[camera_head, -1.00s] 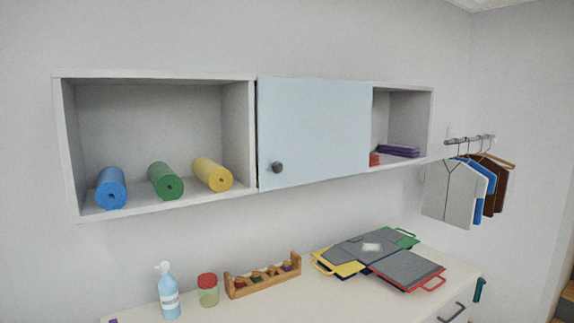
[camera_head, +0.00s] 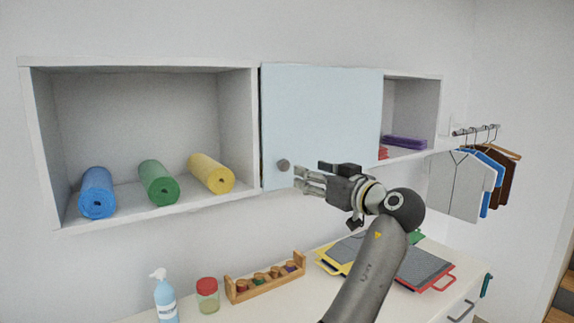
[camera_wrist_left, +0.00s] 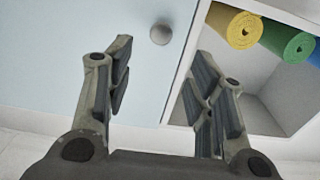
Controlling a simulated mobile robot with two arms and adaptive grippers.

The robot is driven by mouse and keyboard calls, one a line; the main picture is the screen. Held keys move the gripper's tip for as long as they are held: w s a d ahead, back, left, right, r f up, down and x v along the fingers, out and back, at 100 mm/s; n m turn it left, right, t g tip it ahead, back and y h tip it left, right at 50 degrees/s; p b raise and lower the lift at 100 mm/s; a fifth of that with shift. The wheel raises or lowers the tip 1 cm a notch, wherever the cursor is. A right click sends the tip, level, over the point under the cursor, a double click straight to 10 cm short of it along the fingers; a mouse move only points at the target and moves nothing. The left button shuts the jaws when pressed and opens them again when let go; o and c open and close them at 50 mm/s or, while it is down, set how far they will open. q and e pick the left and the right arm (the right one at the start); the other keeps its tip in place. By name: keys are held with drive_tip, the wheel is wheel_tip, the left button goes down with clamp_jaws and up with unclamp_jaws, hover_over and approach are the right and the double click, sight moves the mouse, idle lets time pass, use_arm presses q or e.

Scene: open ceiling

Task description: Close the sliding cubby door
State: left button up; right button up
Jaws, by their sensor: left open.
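The pale blue sliding door (camera_head: 325,115) covers the middle of the wall cubby unit (camera_head: 140,66), between the open left cubby and the part of the right cubby that shows. Its dark round knob (camera_head: 283,165) sits near its lower left edge. My left gripper (camera_head: 299,179) is open and empty, just right of the knob in the head view. In the left wrist view the knob (camera_wrist_left: 160,34) lies beyond the gap between the open fingers (camera_wrist_left: 163,65); whether they touch the door (camera_wrist_left: 60,60) cannot be told. My right gripper is not in view.
Blue (camera_head: 97,192), green (camera_head: 158,183) and yellow (camera_head: 211,173) rolls lie in the left cubby. Purple items (camera_head: 404,142) lie in the right cubby.

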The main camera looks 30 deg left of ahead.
sight(285, 165)
use_arm(q)
drive_tip(key=p+x, duration=0.4)
drive_tip(key=x, duration=0.5)
drive_tip(key=shift+r, duration=0.1)
drive_tip(key=shift+w+a+p, duration=0.2)
drive_tip(key=shift+a+p, duration=0.15)
drive_tip(key=shift+a, duration=0.15)
drive_tip(key=shift+c, duration=1.8)
clamp_jaws()
